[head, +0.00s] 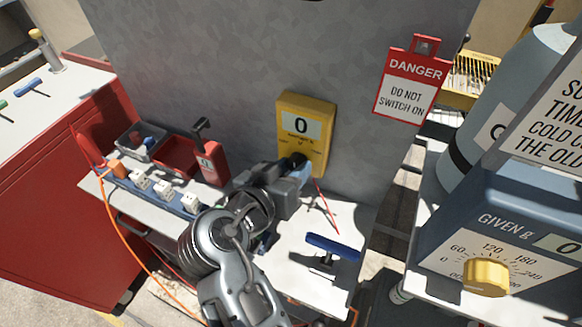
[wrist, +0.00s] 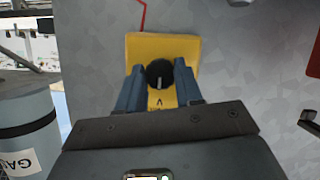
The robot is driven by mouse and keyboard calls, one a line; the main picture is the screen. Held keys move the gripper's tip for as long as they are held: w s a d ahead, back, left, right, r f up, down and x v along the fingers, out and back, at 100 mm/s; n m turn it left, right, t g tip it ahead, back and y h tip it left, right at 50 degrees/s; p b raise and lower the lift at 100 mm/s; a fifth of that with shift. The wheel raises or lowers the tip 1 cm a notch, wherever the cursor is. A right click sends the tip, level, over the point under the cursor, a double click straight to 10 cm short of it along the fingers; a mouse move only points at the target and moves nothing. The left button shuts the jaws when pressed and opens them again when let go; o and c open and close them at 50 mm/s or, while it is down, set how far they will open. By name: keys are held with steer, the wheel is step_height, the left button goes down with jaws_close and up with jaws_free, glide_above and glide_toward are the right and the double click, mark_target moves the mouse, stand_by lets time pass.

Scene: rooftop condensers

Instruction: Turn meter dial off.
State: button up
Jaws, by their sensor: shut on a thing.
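The yellow meter (head: 318,105) is fixed upright on the grey wall panel, and its display reads 0. Its black round dial (head: 298,159) is low on the meter's face, partly hidden by my gripper in the head view. In the wrist view the meter (wrist: 185,46) shows with the dial (wrist: 160,72), which has a pale pointer line. My gripper (head: 302,170) is at the dial. In the wrist view its two blue fingers (wrist: 160,78) stand on either side of the dial, shut on it. The dial's markings are mostly hidden.
A white worktop (head: 300,285) below holds a blue-handled tool (head: 332,246), a red probe lead, a power strip (head: 150,190) and trays. A red danger sign (head: 411,82) hangs right of the meter. A blue box with a yellow knob (head: 486,278) stands at right.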

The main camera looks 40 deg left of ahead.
steer(key=shift+c, duration=0.2)
steer(key=n+t+h, duration=0.1)
steer(key=n, duration=0.2)
steer(key=shift+a+h, duration=0.15)
steer(key=shift+h, duration=0.25)
steer(key=n+t+h, duration=0.1)
steer(key=n, duration=0.2)
steer(key=shift+s+f+n+h, duration=0.1)
steer(key=shift+n+h, duration=0.2)
stand_by(0.5)
steer(key=o, duration=1)
steer(key=shift+o, duration=0.2)
steer(key=b+v, duration=0.1)
steer(key=v, duration=0.6)
steer(key=shift+s, duration=0.4)
steer(key=shift+a, duration=0.1)
